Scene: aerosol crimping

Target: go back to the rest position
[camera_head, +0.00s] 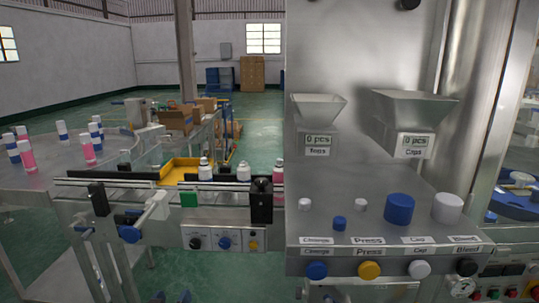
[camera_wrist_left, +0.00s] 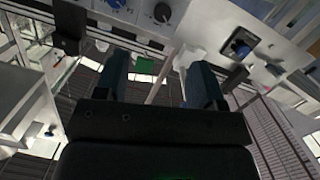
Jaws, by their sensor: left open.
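My left gripper (camera_wrist_left: 158,78) shows in the left wrist view with its two dark teal fingers spread apart and nothing between them. In the head view only what look like its fingertips (camera_head: 172,297) show at the bottom edge, low and in front of the conveyor (camera_head: 130,184). The rest of that arm is out of the picture. My right gripper is in neither view.
A grey machine (camera_head: 385,215) with two hoppers and several coloured knobs and buttons stands on the right. A control panel (camera_head: 224,238) hangs under the conveyor. Several bottles (camera_head: 27,154) stand on the left table. Green floor lies below.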

